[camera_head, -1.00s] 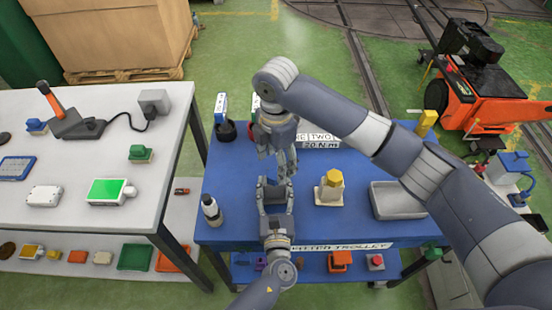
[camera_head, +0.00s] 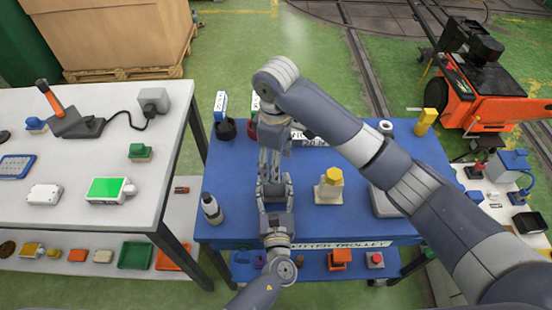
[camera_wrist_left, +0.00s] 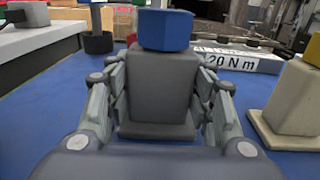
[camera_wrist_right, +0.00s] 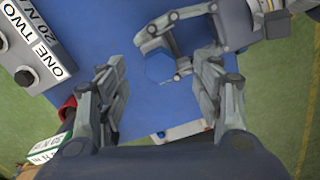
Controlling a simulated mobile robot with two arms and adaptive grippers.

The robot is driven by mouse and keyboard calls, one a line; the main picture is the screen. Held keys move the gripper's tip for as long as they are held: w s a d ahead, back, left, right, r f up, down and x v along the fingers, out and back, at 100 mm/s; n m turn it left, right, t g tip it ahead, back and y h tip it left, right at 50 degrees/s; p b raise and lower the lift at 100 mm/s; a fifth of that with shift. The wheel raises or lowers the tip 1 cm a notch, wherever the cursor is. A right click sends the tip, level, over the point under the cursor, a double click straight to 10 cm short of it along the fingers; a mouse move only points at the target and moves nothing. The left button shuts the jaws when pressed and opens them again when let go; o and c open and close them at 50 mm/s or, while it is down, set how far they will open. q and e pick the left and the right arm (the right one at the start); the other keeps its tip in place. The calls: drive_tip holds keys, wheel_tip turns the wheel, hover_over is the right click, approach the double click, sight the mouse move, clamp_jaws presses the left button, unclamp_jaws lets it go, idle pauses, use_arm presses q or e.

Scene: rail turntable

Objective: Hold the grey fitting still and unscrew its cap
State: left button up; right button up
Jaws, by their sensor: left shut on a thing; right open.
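The grey fitting (camera_wrist_left: 160,85) stands on the blue trolley top with a blue cap (camera_wrist_left: 165,30) on it. My left gripper (camera_wrist_left: 158,95) is shut on the fitting, one finger on each side. In the head view the fitting is hidden by my grippers. In the head view my right gripper (camera_head: 270,168) is just beyond and above my left gripper (camera_head: 273,190).
A cream fitting with a yellow cap (camera_head: 330,188) stands to the right. A bottle (camera_head: 211,208) stands at the left edge of the trolley (camera_head: 235,190). A grey tray (camera_head: 382,203) is partly behind my right arm.

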drive_tip(key=shift+m, duration=0.7)
drive_tip(key=shift+f, duration=2)
drive_tip(key=c, duration=1.3)
drive_tip(key=n, duration=0.4)
drive_tip(key=shift+w+d, duration=0.1)
drive_tip(key=shift+w, duration=0.05)
drive_tip(key=shift+c, duration=0.2)
drive_tip(key=shift+n, duration=1)
drive_tip(key=n, duration=0.3)
drive_tip(key=shift+w, duration=0.1)
drive_tip(key=shift+n, duration=1.5)
